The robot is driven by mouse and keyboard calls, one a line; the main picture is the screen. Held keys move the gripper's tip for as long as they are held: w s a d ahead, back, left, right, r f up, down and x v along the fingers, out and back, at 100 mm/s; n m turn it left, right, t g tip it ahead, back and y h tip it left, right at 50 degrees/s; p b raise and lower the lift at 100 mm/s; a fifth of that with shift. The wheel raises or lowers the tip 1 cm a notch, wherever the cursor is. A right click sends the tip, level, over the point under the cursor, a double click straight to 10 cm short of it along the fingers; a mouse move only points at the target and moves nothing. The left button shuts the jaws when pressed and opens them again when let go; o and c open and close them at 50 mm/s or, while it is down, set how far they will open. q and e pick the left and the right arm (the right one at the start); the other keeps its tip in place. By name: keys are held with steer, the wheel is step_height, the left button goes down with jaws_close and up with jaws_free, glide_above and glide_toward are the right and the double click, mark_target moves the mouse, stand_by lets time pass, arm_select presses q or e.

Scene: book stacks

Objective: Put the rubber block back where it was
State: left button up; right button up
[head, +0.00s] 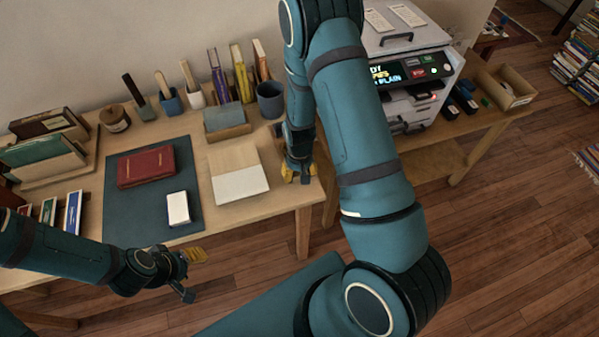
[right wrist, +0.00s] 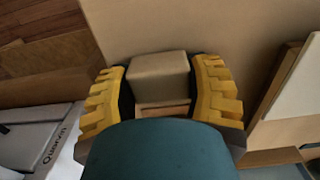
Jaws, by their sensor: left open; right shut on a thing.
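My right gripper (head: 297,174) is low over the right end of the desk, beside the pale board. In the right wrist view its yellow fingers (right wrist: 162,88) are shut on a tan block (right wrist: 158,72), which I take to be the rubber block. A small brown edge (right wrist: 165,107) shows just below the block; I cannot tell whether the block touches the desk. In the head view the block is hidden by the gripper. My left gripper (head: 190,272) is open and empty, off the desk's front edge.
A dark mat (head: 122,212) holds a red book (head: 146,166) and a small white item (head: 178,208). The pale board (head: 238,184) lies right of it. A dark cup (head: 270,100) and upright tools stand behind. A printer (head: 405,75) is to the right.

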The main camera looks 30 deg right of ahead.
steer(key=shift+f, duration=0.2)
steer(key=o, duration=1.1)
steer(key=shift+r, duration=0.1)
steer(key=shift+o, duration=0.2)
